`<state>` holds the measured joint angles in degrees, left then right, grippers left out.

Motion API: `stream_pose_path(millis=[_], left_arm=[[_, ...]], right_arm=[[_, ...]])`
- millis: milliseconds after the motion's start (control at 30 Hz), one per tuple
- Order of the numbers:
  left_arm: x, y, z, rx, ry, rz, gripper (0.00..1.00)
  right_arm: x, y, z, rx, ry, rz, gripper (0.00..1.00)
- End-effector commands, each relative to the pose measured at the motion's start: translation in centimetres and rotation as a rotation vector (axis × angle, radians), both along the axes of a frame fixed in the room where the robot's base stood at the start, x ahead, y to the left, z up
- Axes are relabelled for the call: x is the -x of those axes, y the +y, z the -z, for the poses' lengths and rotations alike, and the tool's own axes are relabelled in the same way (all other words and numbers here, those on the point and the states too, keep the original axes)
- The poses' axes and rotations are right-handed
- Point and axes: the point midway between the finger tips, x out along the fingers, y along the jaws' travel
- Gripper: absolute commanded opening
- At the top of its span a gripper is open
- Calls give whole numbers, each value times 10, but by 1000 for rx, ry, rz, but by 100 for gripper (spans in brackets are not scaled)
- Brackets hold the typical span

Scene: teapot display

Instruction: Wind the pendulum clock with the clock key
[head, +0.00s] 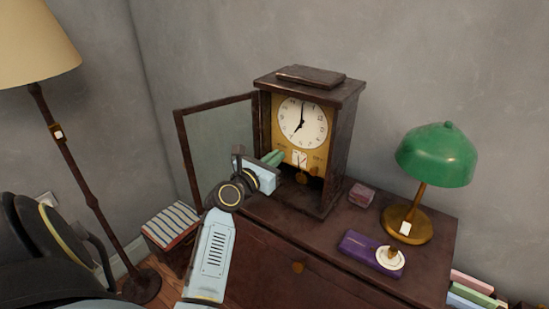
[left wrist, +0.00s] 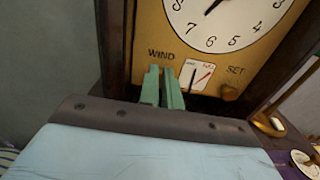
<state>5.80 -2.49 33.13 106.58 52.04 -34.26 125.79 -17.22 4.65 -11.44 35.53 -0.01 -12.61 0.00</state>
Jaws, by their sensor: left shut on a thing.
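The pendulum clock (head: 341,140) is a dark wooden case standing on a brown cabinet, its glazed door (head: 222,150) swung open to the left. Its white dial (head: 302,122) reads about seven. In the left wrist view, the brass face (left wrist: 150,25) carries the words WIND and SET, a small gauge (left wrist: 197,75) with a red and a dark needle, and a brass knob (left wrist: 229,91) below SET. My left gripper (head: 277,157) has its green fingers (left wrist: 162,88) close together, pointing at the face just below WIND. The clock key is hidden at the fingertips. My right gripper is out of view.
On the cabinet top (head: 335,228), right of the clock, are a small reddish box (head: 361,194), a purple box (head: 366,252) with a white disc, and a green lamp (head: 437,155). A floor lamp (head: 75,165) and a striped stool (head: 170,224) stand left.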

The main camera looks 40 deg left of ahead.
Motion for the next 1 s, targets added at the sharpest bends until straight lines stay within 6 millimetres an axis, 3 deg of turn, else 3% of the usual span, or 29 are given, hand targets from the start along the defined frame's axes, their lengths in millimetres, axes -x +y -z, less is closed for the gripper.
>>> stream_pose_path(millis=[367, 1000], left_arm=[[0, -3, -1, -240, 28, 1, 0], [-1, -9, 4, -848, 95, 2, 0]], right_arm=[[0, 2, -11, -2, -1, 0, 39], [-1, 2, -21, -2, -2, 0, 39]])
